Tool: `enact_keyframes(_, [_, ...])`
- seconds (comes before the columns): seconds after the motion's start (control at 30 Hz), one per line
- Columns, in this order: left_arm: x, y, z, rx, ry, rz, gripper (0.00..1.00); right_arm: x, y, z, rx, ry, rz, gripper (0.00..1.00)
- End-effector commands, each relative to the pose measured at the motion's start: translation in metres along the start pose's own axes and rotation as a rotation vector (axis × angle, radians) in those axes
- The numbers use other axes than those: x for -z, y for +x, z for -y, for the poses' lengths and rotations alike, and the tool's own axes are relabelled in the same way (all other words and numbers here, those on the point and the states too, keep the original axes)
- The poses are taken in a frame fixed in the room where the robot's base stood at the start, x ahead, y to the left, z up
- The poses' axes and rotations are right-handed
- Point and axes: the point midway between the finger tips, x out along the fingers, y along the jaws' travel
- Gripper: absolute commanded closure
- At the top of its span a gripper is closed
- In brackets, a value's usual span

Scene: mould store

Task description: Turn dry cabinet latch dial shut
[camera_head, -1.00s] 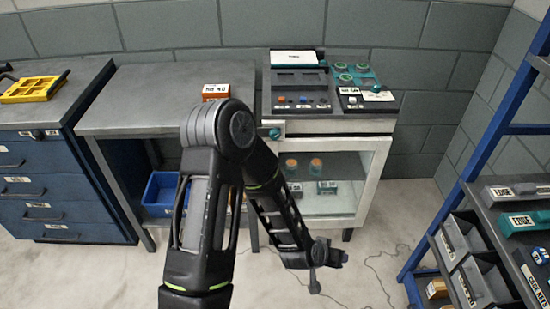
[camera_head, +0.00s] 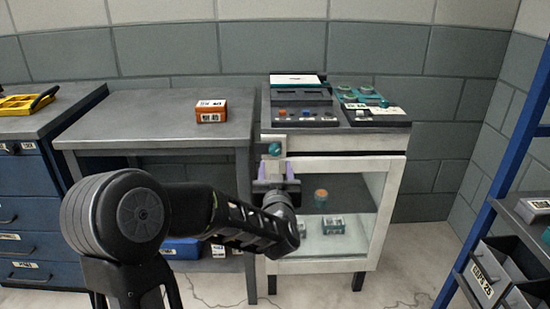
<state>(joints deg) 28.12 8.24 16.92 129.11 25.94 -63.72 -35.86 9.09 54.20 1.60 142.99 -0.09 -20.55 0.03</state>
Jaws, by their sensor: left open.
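The dry cabinet (camera_head: 388,205) is the white-framed, glass-fronted unit right of centre. Its latch dial (camera_head: 275,149) is a small teal round knob at the upper left of the cabinet front. The dial's exact angle is too small to tell. My left gripper (camera_head: 276,169) is open in front of the cabinet, just below the dial in the picture. Its two fingers point toward the cabinet front with nothing between them. I see no contact with the dial. My arm and wrist hide the lower left of the cabinet front. My right gripper is out of view.
A teal-and-dark device (camera_head: 303,103) and a panel with round parts (camera_head: 370,105) stand on the cabinet. An orange box (camera_head: 211,111) sits on the grey bench (camera_head: 130,118) to the left. A blue-framed rack (camera_head: 505,160) stands at the right. Floor shows between cabinet and rack.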

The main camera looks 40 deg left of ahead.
Motion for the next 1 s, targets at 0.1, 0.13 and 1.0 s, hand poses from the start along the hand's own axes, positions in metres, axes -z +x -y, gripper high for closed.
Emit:
enact_keyframes(0.1, [-0.001, 0.004, 0.0, 0.0, 0.0, 0.0, 0.5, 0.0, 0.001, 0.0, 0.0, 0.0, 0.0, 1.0])
enact_keyframes(0.13, [-0.001, 0.007, 0.0, 0.0, 0.0, 0.0, 0.5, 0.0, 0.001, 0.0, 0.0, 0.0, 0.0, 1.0])
enact_keyframes(1.0, [-0.001, 0.078, -0.001, -0.002, 0.0, 0.001, 0.52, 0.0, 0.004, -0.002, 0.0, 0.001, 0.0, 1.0])
